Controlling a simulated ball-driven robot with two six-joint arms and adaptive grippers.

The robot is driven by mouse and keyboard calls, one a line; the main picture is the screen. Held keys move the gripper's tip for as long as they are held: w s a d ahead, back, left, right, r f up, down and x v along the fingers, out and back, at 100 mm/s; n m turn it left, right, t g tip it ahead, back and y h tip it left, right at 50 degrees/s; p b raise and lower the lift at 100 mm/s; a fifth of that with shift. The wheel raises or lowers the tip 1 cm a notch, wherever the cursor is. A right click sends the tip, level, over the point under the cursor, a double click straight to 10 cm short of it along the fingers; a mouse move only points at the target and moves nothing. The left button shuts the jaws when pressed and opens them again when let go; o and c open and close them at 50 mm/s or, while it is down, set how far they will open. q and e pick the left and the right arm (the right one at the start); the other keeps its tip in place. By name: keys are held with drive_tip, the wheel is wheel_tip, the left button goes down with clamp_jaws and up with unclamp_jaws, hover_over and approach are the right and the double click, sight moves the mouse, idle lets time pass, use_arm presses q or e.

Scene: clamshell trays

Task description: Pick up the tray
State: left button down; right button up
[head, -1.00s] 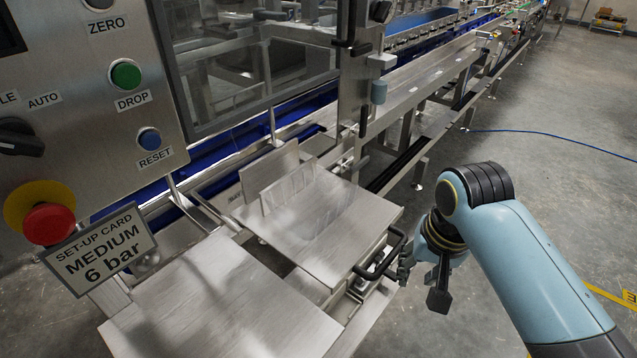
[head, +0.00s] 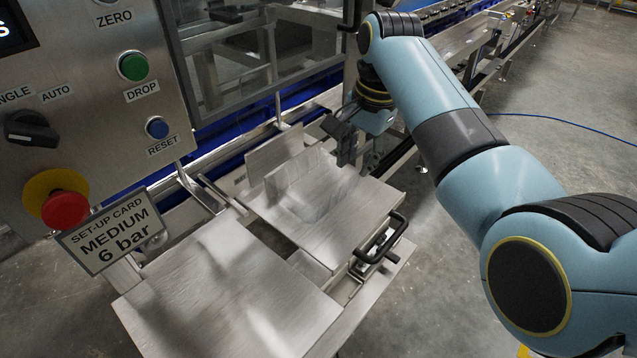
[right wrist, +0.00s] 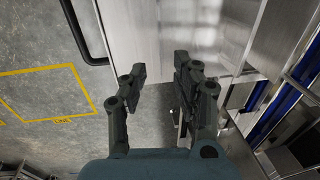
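A clear, faint tray-like shape (head: 318,190) lies on the right-hand metal plate (head: 345,225), against its low upright back plates. Its edges are hard to make out in the head view. My right gripper (head: 350,148) is above the plate's far right edge, fingers pointing down, apart from the clear shape. In the right wrist view my right gripper (right wrist: 160,75) has its two fingers apart with nothing between them. The metal plate (right wrist: 185,30) lies beyond the fingertips there. My left gripper is not in view.
A black handle (head: 382,240) sits at the plate's right front side. A second metal plate (head: 225,300) is at the front left. The control panel (head: 90,110) and a "MEDIUM 6 bar" card (head: 108,236) stand at left. A window frame (head: 265,75) rises behind.

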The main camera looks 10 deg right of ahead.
sight(349, 179)
wheel_tip(349, 179, down, 2)
drive_tip(key=shift+w+a+f, duration=0.15)
drive_tip(key=shift+f, duration=0.05)
drive_tip(key=shift+w+a+f+b, duration=0.15)
drive_tip(key=shift+a+f, duration=0.15)
drive_tip(key=shift+f, duration=1.05)
drive_tip(key=shift+a+f+b, duration=0.15)
drive_tip(key=shift+a+f, duration=0.1)
drive_tip(key=shift+f, duration=1.1)
clamp_jaws()
